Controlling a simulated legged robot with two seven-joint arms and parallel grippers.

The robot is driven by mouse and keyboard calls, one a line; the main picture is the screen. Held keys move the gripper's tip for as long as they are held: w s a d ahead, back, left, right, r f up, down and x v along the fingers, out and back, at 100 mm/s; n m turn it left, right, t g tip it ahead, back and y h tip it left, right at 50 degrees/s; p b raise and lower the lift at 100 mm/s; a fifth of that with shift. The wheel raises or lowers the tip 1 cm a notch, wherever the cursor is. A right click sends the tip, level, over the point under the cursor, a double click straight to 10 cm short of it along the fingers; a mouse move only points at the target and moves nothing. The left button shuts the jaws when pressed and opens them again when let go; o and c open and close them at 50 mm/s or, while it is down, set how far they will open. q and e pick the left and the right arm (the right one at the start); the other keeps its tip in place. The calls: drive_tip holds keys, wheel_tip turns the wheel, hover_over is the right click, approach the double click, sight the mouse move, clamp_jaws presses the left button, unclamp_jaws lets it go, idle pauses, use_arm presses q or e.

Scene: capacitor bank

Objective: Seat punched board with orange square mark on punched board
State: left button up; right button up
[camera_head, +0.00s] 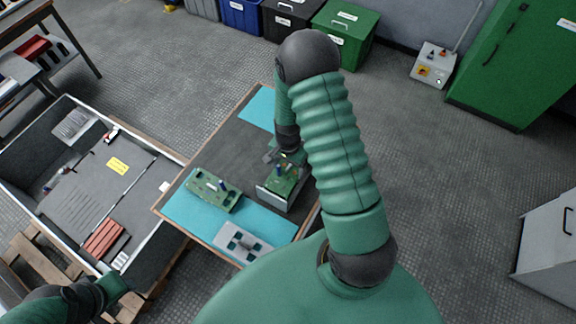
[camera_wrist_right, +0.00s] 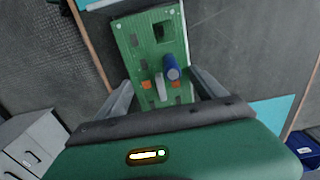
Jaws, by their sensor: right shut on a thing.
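A green punched board with orange square marks (camera_wrist_right: 155,55) lies between the fingers of my right gripper (camera_wrist_right: 160,92) in the right wrist view. It carries a blue cylinder (camera_wrist_right: 171,67) and a pale upright part. In the head view this board (camera_head: 284,182) is at the table's right side, above a grey piece with a pale front face; contact below is unclear. My right gripper (camera_head: 287,158) is shut on it, partly hidden by my arm. Another green punched board (camera_head: 212,191) with small parts lies left of it. My left arm is at the lower left; its fingertips cannot be made out.
A grey plate with dark openings (camera_head: 242,243) lies on the near teal mat (camera_head: 190,215). A walled grey bin (camera_head: 155,205) with red pieces (camera_head: 103,238) stands left of the table. The dark middle of the table (camera_head: 230,145) is mostly clear.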

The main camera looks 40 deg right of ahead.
drive_tip(key=shift+f+b, duration=0.4)
drive_tip(key=shift+f, duration=0.3)
idle(0.4)
drive_tip(key=o, duration=1.7)
